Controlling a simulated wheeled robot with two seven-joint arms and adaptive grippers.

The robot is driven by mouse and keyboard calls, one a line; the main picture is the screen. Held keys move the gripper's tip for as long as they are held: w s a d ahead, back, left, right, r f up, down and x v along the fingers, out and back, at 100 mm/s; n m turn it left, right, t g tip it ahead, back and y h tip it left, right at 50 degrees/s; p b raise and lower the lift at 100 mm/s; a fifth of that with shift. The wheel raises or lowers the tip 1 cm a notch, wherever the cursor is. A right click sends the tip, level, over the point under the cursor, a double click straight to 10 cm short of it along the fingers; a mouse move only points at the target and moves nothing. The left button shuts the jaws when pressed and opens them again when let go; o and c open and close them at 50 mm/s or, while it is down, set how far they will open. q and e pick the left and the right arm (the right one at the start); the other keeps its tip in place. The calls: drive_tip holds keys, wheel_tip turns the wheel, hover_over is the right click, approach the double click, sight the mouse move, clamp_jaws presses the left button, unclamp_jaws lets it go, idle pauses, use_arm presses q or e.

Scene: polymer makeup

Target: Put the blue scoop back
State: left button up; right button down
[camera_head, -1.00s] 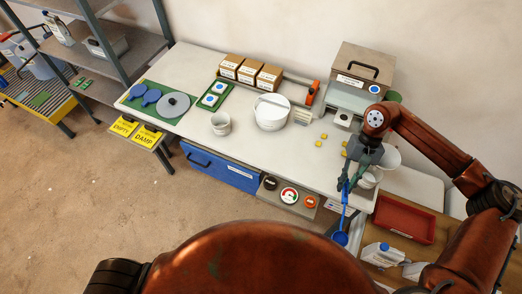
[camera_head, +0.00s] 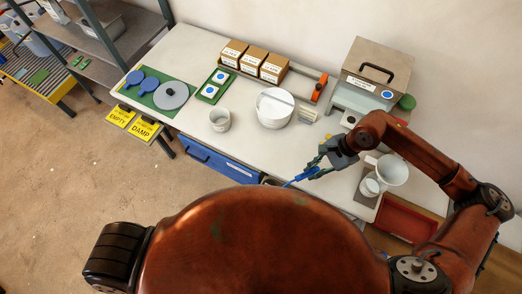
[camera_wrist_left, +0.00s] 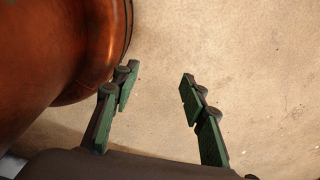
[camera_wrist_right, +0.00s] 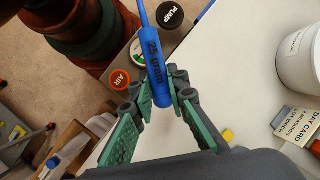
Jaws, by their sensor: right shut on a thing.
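The blue scoop shows in the right wrist view, where its handle (camera_wrist_right: 155,62) is marked "25 gram". My right gripper (camera_wrist_right: 160,95) is shut on this handle; it also shows in the head view (camera_head: 318,168), above the front edge of the white table. The scoop (camera_head: 300,176) points down and left there, and its bowl is hidden behind my body. My left gripper (camera_wrist_left: 160,88) is open and empty over bare floor in the left wrist view. A green mat (camera_head: 150,101) at the table's left end holds blue paddle-shaped pieces (camera_head: 143,81) and a grey round lid (camera_head: 171,95).
A white tub (camera_head: 272,112) and a cup (camera_head: 220,120) stand mid-table, with cartons (camera_head: 254,61) behind. A metal box (camera_head: 370,80) stands at the back right. A funnel (camera_head: 391,171) and a red tray (camera_head: 405,221) are at the right. The table (camera_head: 195,140) is clear near its front left.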

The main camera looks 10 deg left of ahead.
drive_tip(key=s+a+r+m+t+p, duration=0.1)
drive_tip(key=s+a+r+m+t, duration=0.15)
drive_tip(key=a+m, duration=0.3)
drive_tip(key=s+a+r+m+t, duration=0.1)
drive_tip(key=s+a+m+t, duration=0.15)
drive_tip(key=a+m, duration=0.3)
drive_tip(key=shift+g+h, duration=0.4)
drive_tip(key=w+f+p, duration=0.1)
drive_tip(key=w+f, duration=0.2)
drive_tip(key=w, duration=0.1)
drive_tip(key=w+f+p, duration=0.1)
drive_tip(key=w+f, duration=0.2)
drive_tip(key=w, duration=0.2)
drive_tip(key=w+f+p, duration=0.1)
drive_tip(key=w+f, duration=0.3)
drive_tip(key=shift+w+a, duration=0.15)
drive_tip(key=shift+w, duration=0.25)
wheel_tip(320, 180, down, 2)
drive_tip(key=shift+f+p, duration=0.2)
drive_tip(key=shift+p, duration=0.35)
drive_tip(key=shift+f, duration=0.25)
drive_tip(key=c, duration=1.9)
unclamp_jaws()
use_arm(q)
drive_tip(key=w+r, duration=0.3)
drive_tip(key=r, duration=0.2)
drive_tip(key=shift+w+r+t, duration=0.15)
drive_tip(key=shift+w+t, duration=0.15)
